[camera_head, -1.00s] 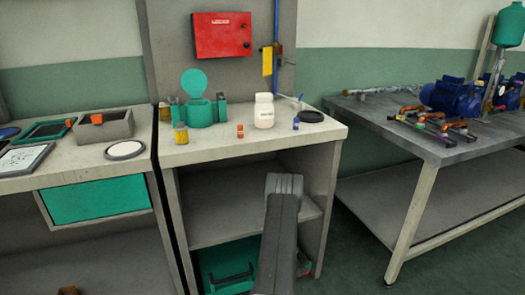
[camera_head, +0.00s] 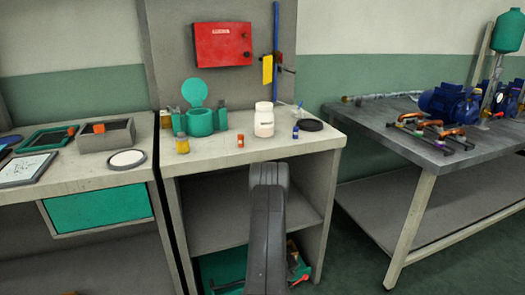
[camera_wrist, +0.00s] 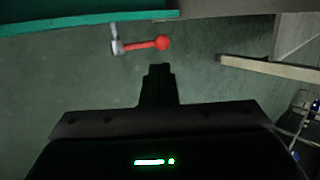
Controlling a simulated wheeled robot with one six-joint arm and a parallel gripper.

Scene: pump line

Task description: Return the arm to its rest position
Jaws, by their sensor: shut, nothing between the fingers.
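My gripper (camera_wrist: 160,70) shows in the wrist view as dark fingers closed together, with nothing held between them. Below it in that view is the green floor. In the head view my dark grey arm stands in front of the middle bench and its lower shelf, and my gripper is hidden there. A red ball-ended lever (camera_wrist: 150,43) on a grey fitting lies just beyond the fingertips in the wrist picture, apart from them as far as I can tell. It appears beside the teal tray (camera_wrist: 70,22).
The middle bench (camera_head: 220,152) carries a teal lidded pot (camera_head: 200,120), a white bottle (camera_head: 264,122) and small vials. A left bench (camera_head: 80,178) has a teal drawer (camera_head: 97,212). A right table (camera_head: 450,158) holds blue pumps (camera_head: 447,103). Green floor lies between middle bench and right table.

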